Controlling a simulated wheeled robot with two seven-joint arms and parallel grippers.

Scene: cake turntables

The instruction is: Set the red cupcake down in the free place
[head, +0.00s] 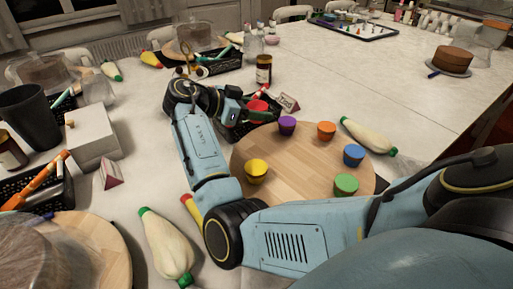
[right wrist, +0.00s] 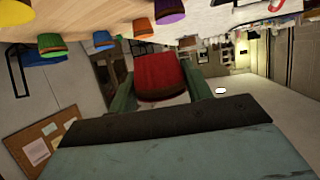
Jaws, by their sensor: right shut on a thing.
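A round wooden turntable (head: 300,170) lies on the table in the head view. Purple (head: 287,126), orange (head: 326,131), blue (head: 353,155), green (head: 346,185) and yellow (head: 256,172) cupcakes stand around its edge. The wide gap between purple and yellow, at its left, holds no cupcake. My right gripper (head: 250,116) is shut on the red cupcake (head: 258,106) near the turntable's upper left edge. In the right wrist view the red cupcake (right wrist: 160,76) sits between the two green fingers, apart from the tabletop. My left gripper is not seen.
A dark jar (head: 264,70) stands farther back. White piping bags lie at the turntable's right (head: 368,136) and front left (head: 165,245). The table's back right is largely clear.

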